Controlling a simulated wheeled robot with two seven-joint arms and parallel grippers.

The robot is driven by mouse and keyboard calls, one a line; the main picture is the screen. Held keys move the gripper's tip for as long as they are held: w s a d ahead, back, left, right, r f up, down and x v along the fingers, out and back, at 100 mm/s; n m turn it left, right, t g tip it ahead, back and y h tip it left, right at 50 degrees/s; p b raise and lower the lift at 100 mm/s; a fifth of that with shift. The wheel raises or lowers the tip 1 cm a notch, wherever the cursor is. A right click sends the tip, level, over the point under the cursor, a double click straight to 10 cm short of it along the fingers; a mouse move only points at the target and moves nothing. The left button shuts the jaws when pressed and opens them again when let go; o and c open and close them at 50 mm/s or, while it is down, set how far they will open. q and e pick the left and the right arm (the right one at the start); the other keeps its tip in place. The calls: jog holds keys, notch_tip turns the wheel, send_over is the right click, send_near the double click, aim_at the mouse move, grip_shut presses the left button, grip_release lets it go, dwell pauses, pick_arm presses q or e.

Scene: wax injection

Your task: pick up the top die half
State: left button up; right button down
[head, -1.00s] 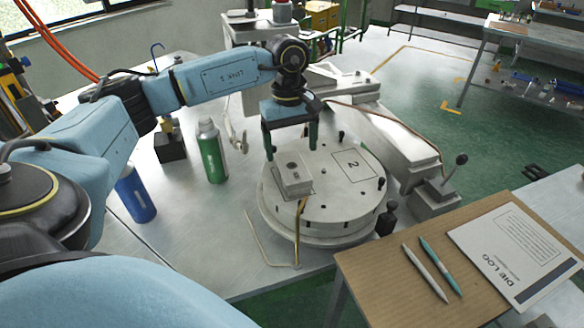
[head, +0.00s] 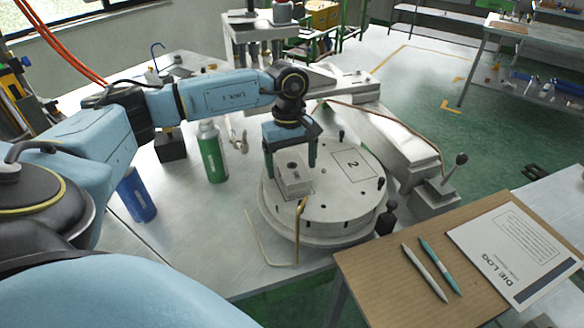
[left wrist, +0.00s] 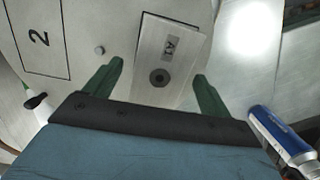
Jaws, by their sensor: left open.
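The top die half (head: 293,172) is a light grey block lying on the round turntable (head: 340,212), at its left side. In the left wrist view the block (left wrist: 168,55) shows a label like "A1" and a dark round hole. My left gripper (head: 290,172) is open above the block, with its green fingers down on either side of it. In the left wrist view the fingers (left wrist: 157,82) stand apart, one at each side of the block's near end. I cannot tell whether they touch it. My right gripper is not in view.
A green bottle (head: 211,151) and a blue bottle (head: 136,195) stand left of the turntable. A brass-coloured bent rod (head: 300,230) rises at its front edge. A lever (head: 456,175) stands at right. A wooden board (head: 385,275) with pens and the die log (head: 515,245) is in front.

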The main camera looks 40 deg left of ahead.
pick_arm(q)
jog(key=shift+f, duration=0.1)
jog(key=shift+c, duration=0.3)
jog(key=c, duration=1.2)
